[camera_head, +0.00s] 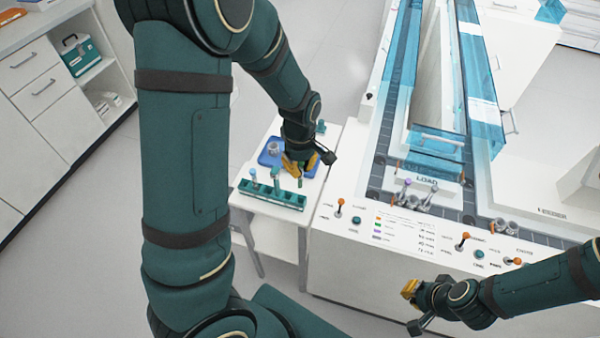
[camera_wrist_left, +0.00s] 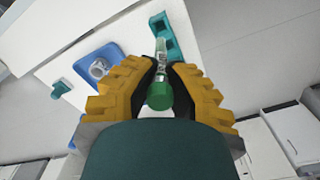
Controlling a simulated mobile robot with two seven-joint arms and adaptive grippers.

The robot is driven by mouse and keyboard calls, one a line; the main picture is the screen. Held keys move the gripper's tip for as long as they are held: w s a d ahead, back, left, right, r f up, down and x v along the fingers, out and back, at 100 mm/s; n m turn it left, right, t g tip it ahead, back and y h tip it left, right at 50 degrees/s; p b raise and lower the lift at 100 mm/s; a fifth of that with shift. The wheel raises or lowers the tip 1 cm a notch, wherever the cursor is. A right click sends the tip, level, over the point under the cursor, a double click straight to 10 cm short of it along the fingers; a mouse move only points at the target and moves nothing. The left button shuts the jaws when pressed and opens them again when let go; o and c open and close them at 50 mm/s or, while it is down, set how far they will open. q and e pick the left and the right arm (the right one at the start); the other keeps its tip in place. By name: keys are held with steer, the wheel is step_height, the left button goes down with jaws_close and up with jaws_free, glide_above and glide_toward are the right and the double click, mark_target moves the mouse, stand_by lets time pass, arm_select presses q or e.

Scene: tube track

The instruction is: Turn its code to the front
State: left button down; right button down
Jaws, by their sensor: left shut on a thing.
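My left gripper (camera_head: 298,168) is low over the small white side table, behind the teal tube rack (camera_head: 270,196). In the left wrist view its yellow fingers (camera_wrist_left: 160,82) are shut on a tube with a green cap (camera_wrist_left: 159,95). In the head view the held tube is mostly hidden by the gripper. Other tubes (camera_head: 276,178) stand in the rack. My right gripper (camera_head: 411,290) is at the front of the machine, its fingertips too small to judge.
A blue tray (camera_head: 267,158) with a grey round holder (camera_head: 274,148) lies behind the rack. The white machine's control panel (camera_head: 380,232), with orange-knobbed levers and the tube track, stands to the right. Several carriers with tubes (camera_head: 415,195) sit at its loading end.

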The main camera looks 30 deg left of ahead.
mark_target(300, 187)
stand_by(0.5)
arm_select(q)
steer(key=shift+f+b, duration=2.45)
steer(key=shift+f, duration=0.95)
steer(key=shift+f+b, duration=0.75)
steer(key=shift+f, duration=0.45)
steer(key=m, duration=0.3)
steer(key=shift+m, duration=0.4)
steer(key=m, duration=0.4)
steer(key=shift+f+b, duration=0.1)
steer(key=shift+b, duration=0.2)
